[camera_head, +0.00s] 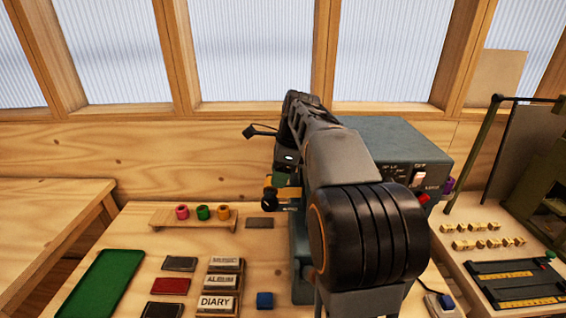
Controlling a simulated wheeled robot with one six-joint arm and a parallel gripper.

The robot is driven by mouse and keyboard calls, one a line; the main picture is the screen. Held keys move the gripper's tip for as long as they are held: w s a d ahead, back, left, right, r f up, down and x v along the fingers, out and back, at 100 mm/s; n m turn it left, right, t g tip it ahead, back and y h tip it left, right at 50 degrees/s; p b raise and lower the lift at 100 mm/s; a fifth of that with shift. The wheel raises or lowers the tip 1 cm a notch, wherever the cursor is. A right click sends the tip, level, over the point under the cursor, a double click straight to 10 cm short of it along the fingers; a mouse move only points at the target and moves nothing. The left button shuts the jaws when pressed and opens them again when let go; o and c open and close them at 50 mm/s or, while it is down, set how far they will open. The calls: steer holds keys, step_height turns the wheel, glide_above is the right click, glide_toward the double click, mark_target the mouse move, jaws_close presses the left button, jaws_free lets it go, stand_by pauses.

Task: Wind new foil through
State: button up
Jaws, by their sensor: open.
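Three foil rolls stand in a row on a small wooden rack: a pink roll (182,212), a green roll (203,213) and a yellow-orange roll (223,213). The blue-grey stamping machine (385,135) stands behind my arm, its panel and pale switch at its right. A purple roll (448,185) shows at its right side. My arm crosses in front of the machine and hides much of it. My gripper (287,172) is at the machine's left front, open, with its fingertips hard to make out. A black knob and yellow-orange part (270,193) show just below it.
Label blocks (221,281), dark and red plates, a blue block (265,300) and a green tray (101,283) lie on the bench. A right-hand table holds brass type (480,243) and a black composing tray (518,283). The bench is bare between rack and green tray.

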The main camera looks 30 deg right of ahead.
steer(key=shift+v, duration=1.8)
